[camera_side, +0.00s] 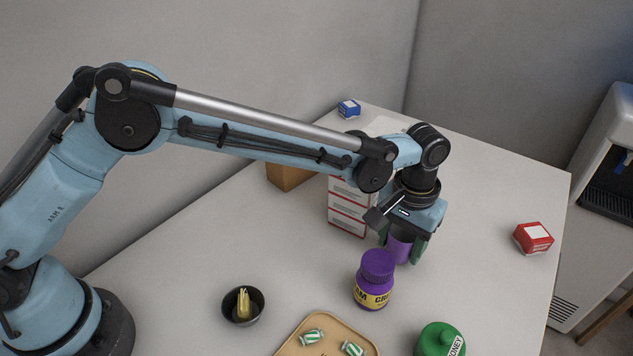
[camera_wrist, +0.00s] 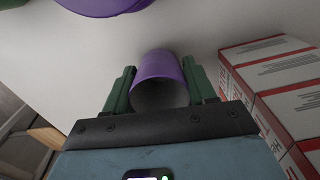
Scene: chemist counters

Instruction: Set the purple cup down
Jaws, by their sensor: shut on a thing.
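The purple cup (camera_side: 400,248) is held between the green fingers of my gripper (camera_side: 403,241), to the right of the white-and-red boxes. In the wrist view the cup (camera_wrist: 160,66) sits between the two fingers, its grey inside facing the camera. My gripper (camera_wrist: 158,88) is shut on it, a finger on either side. The cup looks upright and low over the counter (camera_side: 480,270). I cannot tell whether its base touches the surface. My wrist and fingers hide its upper part in the side view.
White-and-red boxes (camera_side: 348,208) stand close left of the cup. A purple jar (camera_side: 374,282) stands just in front. A green jar (camera_side: 440,342), a tray (camera_side: 288,345) and a dark bowl (camera_side: 229,304) are nearer the camera. A red box (camera_side: 533,238) is far right; counter between is clear.

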